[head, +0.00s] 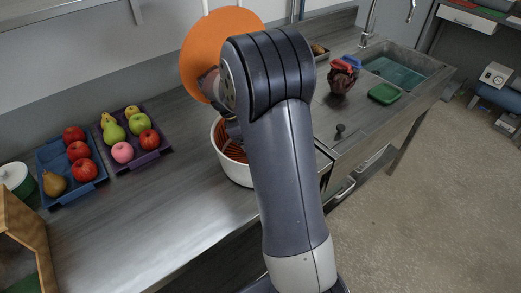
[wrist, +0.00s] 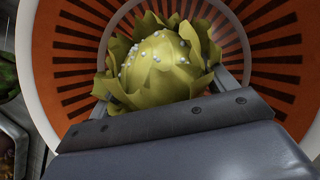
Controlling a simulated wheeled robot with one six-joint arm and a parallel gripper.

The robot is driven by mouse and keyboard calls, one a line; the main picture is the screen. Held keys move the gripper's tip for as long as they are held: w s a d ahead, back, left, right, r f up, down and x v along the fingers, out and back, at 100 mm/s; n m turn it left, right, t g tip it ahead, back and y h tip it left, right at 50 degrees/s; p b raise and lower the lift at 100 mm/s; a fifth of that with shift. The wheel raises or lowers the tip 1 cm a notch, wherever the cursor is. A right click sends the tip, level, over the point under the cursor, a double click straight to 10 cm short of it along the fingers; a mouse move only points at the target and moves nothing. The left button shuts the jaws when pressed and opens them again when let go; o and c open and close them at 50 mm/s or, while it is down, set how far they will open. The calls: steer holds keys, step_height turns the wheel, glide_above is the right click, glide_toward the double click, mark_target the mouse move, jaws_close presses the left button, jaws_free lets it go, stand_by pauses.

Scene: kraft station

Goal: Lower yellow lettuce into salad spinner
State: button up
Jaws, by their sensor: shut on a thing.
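The yellow lettuce (wrist: 160,65) is a leafy yellow-green head with small white beads on top. My gripper (wrist: 160,88) is shut on it, with a finger on either side. The salad spinner (head: 235,174) is a white bowl with an orange slotted basket, standing on the counter in the head view. In the wrist view its orange basket (wrist: 75,62) surrounds the lettuce on the visible sides. I cannot tell whether the lettuce touches the basket floor. In the head view my arm hides the lettuce and part of the spinner.
Left of the spinner are a purple tray (head: 150,157) and a blue tray (head: 72,193) of fruit. A round orange disc (head: 205,45) stands behind my arm. A sink (head: 415,62), a dark red item (head: 342,80) and a green block (head: 384,93) are right. Bare counter lies front left.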

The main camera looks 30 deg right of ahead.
steer(key=shift+f, duration=0.2)
stand_by(0.5)
steer(key=o, duration=1)
step_height(320, 180, up, 10)
steer(key=shift+r, duration=0.1)
step_height(320, 180, down, 10)
steer(key=shift+f, duration=0.15)
steer(key=shift+r, duration=0.25)
